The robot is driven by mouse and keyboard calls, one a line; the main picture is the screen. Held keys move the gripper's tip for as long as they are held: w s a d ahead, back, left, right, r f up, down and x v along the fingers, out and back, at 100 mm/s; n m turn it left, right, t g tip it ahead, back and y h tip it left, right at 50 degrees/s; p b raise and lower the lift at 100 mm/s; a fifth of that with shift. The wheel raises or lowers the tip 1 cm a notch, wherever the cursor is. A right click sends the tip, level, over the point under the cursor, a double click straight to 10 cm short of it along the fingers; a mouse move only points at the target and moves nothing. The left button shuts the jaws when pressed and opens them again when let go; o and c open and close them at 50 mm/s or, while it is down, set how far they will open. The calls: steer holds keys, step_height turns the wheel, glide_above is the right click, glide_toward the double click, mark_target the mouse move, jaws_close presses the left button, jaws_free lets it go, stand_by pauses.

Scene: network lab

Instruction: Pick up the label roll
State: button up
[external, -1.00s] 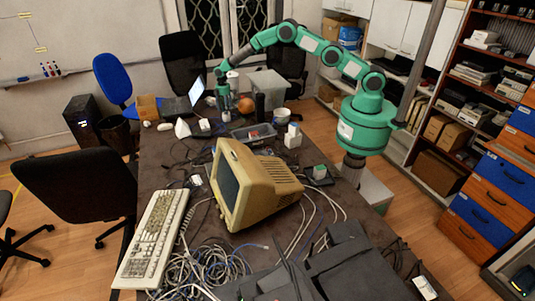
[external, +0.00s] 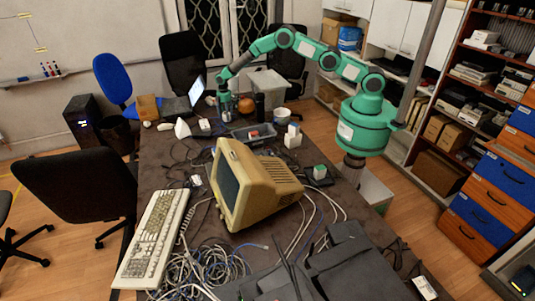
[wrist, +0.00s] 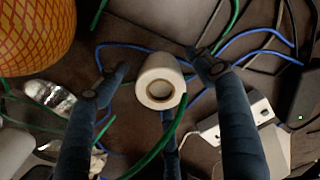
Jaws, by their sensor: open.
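The label roll (wrist: 158,68) is a white roll with a round core hole, in the middle of the wrist view. It lies on the dark table top among cables. My gripper (wrist: 156,74) is open, with one finger left of the roll, one right of it and a third below it in the picture. The fingers appear apart from the roll. In the external view my gripper (external: 224,101) points down over the far part of the table. I cannot make out the roll there.
An orange patterned ball (wrist: 35,35) is close at the upper left. A white box-like device (wrist: 245,115) is close at the right. Blue and green cables run around the roll, a green one passing in front of it. A grey bin (external: 272,82) stands right of my gripper.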

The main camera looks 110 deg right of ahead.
steer(key=c, duration=1.4)
steer(key=shift+o, duration=0.2)
steer(key=shift+r, duration=0.1)
steer(key=shift+r, duration=0.7)
step_height(320, 180, up, 2)
steer(key=shift+r+p, duration=0.1)
steer(key=shift+p, duration=0.2)
steer(key=s+a+r+p, duration=0.1)
steer(key=s+a, duration=0.8)
steer(key=s, duration=0.4)
steer(key=shift+a+r, duration=0.15)
steer(key=shift+a, duration=0.1)
